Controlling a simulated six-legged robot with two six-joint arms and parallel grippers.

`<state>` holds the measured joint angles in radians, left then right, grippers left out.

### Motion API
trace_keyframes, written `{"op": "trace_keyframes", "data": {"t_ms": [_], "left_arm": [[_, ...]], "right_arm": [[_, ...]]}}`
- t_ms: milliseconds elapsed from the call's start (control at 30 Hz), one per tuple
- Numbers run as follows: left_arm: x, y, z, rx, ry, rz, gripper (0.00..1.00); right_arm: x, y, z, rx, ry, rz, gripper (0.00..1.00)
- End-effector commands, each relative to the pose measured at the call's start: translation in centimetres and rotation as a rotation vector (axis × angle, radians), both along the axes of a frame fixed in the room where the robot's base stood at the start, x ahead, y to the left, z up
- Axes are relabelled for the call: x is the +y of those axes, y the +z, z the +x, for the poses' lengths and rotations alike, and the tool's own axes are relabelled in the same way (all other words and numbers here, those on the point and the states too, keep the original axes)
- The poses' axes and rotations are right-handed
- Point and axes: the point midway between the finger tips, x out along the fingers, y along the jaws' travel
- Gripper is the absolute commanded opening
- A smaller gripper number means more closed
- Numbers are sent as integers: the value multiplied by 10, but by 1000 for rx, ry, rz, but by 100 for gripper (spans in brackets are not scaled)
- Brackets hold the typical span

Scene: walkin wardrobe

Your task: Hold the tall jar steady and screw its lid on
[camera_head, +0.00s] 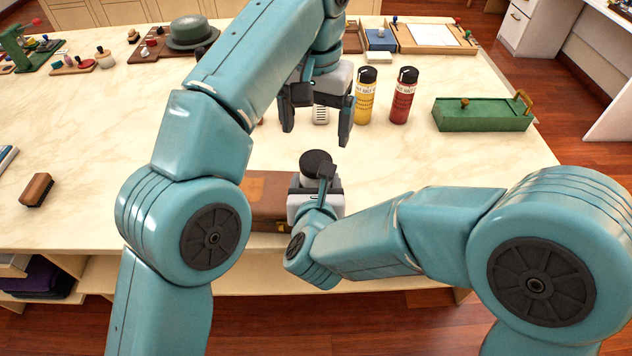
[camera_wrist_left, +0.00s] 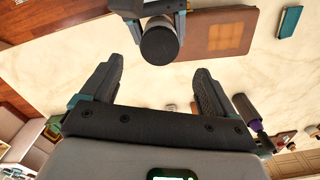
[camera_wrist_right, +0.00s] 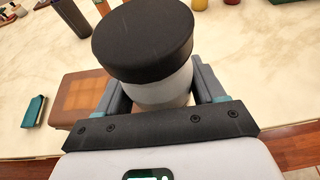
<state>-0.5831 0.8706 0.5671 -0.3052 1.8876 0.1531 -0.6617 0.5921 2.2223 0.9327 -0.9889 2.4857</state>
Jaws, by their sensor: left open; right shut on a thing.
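The tall jar (camera_wrist_right: 165,92) has a pale body and a wide black lid (camera_wrist_right: 143,40) on top. The lid also shows in the head view (camera_head: 316,161) and in the left wrist view (camera_wrist_left: 159,45). My right gripper (camera_head: 316,190) is shut around the jar's body below the lid, near the table's front edge. I cannot tell how tightly the lid sits. My left gripper (camera_head: 316,122) is open and empty, above the table and beyond the jar. Its two fingers show apart in the left wrist view (camera_wrist_left: 151,78). The jar's lower part is hidden.
A yellow bottle (camera_head: 366,97), a red bottle (camera_head: 403,97) and a green box (camera_head: 482,114) stand behind to the right. A brown brush (camera_head: 36,189) lies far left. The table's right front is partly clear.

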Motion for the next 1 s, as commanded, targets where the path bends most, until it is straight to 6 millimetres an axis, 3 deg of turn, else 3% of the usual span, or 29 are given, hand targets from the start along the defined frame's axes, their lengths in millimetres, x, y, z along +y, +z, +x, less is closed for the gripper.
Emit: {"op": "trace_keyframes", "data": {"t_ms": [433,567,667,767,867,1000], "left_arm": [[0,4,-1,1,0,-1,89],[11,-5,12,-3,36,-35,89],[34,-25,38,-17,125,-122,89],[75,-56,72,-46,289,-257,89],[127,-87,101,-94,511,-403,89],[217,-128,125,-191,883,-575,89]], "right_arm": [[0,1,0,-2,0,0,0],[0,1,0,-2,0,0,0],[0,1,0,-2,0,0,0],[0,1,0,-2,0,0,0],[0,1,0,-2,0,0,0],[0,1,0,-2,0,0,0]]}}
